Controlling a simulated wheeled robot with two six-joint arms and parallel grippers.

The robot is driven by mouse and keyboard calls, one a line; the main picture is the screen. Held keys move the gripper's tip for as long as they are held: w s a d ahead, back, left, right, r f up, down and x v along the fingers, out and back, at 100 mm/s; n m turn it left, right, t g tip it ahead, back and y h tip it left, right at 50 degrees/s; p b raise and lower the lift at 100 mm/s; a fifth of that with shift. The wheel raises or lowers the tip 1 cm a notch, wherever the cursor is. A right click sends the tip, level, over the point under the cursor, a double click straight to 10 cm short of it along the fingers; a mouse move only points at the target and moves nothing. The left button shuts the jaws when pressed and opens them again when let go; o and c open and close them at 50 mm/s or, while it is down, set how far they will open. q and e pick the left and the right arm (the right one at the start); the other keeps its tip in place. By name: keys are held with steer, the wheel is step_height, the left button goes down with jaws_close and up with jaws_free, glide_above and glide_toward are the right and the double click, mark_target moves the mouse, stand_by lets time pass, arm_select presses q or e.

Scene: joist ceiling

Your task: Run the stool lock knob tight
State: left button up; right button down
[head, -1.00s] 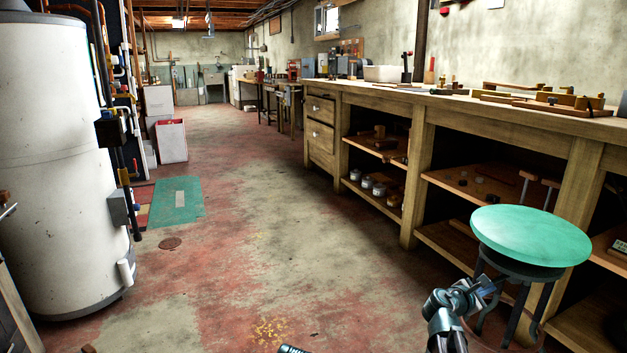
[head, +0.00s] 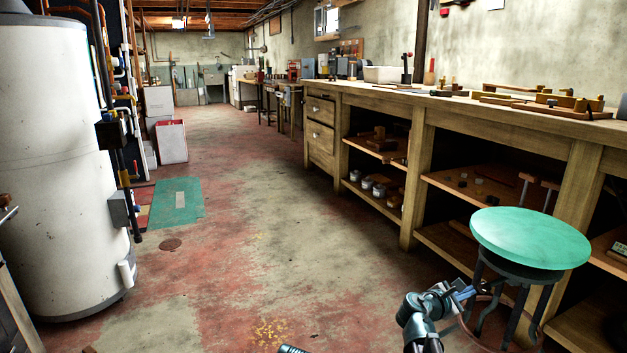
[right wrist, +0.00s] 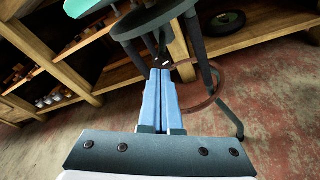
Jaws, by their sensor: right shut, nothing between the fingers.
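The stool has a round green seat (head: 530,238) on dark legs and stands at the lower right of the head view, in front of the workbench. Its underside and dark legs (right wrist: 196,45) show in the right wrist view, with a brown ring around the legs. My right gripper (head: 473,291) is below the left edge of the seat, beside the stool's legs. In the right wrist view its blue fingers (right wrist: 161,73) are shut together with nothing between them, pointing under the seat. I cannot make out the lock knob clearly.
A long wooden workbench (head: 455,103) with open shelves runs along the right, close behind the stool. A white tank (head: 50,170) stands at the left, near a green mat (head: 177,202). The floor between is clear.

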mark_target(485, 287)
steer(key=r+x, duration=0.1)
steer(key=x, duration=0.5)
steer(key=shift+d+r, duration=0.3)
steer(key=shift+d, duration=0.15)
steer(key=shift+w+f+b, duration=0.2)
steer(key=shift+f+b, duration=0.1)
steer(key=shift+b, duration=0.1)
stand_by(0.6)
